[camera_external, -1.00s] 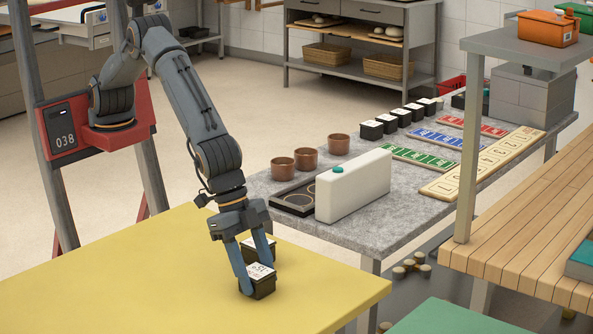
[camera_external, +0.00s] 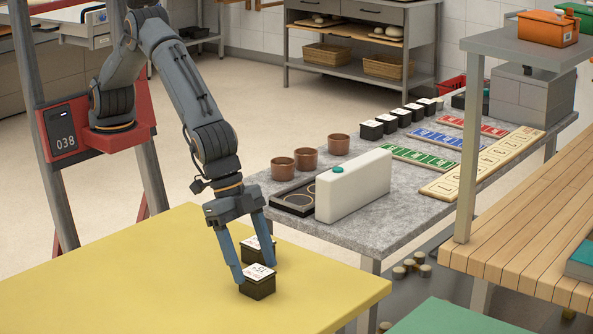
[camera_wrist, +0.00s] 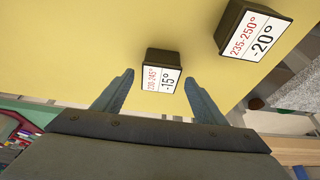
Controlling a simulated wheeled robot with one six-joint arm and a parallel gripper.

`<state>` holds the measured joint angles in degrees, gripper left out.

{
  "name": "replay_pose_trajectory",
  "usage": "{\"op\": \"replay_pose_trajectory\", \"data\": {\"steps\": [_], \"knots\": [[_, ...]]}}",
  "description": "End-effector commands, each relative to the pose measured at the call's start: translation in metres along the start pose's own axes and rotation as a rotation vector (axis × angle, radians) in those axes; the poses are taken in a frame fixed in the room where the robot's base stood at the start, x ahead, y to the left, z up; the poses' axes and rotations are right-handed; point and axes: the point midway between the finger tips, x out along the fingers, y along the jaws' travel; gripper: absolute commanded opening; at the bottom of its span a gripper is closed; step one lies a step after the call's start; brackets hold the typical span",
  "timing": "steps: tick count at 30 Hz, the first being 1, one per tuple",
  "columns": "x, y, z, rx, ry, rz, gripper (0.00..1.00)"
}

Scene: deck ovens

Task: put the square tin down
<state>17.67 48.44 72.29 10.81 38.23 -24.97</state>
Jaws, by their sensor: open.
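A dark square tin with a white label (camera_external: 259,287) stands upright on the yellow table (camera_external: 120,270). In the wrist view this tin (camera_wrist: 162,76) carries the label "-15°" and sits between and just beyond my fingertips. My gripper (camera_external: 255,272) is open, with a finger on either side of the tin and slightly raised. In the wrist view a gap shows on both sides. A second dark tin (camera_external: 249,253) stands behind it, partly hidden by a finger; in the wrist view that tin (camera_wrist: 256,32) reads "-20°".
The grey stone counter (camera_external: 400,225) behind holds several more dark tins (camera_external: 372,130), brown cups (camera_external: 306,158), a white block (camera_external: 352,186) and coloured label strips (camera_external: 418,156). The left part of the yellow table is clear.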

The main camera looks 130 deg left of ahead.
Motion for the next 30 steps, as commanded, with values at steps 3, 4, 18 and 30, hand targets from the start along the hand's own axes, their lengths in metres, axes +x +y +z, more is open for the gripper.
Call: {"op": "replay_pose_trajectory", "data": {"steps": [3,4,18,30], "knots": [[-0.026,0.001,-0.001,0.000,0.005,0.002,0.65],[-0.032,0.001,-0.001,0.000,0.004,0.002,0.65],[-0.090,0.000,0.000,0.000,0.000,0.000,0.65],[-0.104,-0.068,0.068,0.006,-0.083,-0.019,0.65]]}}
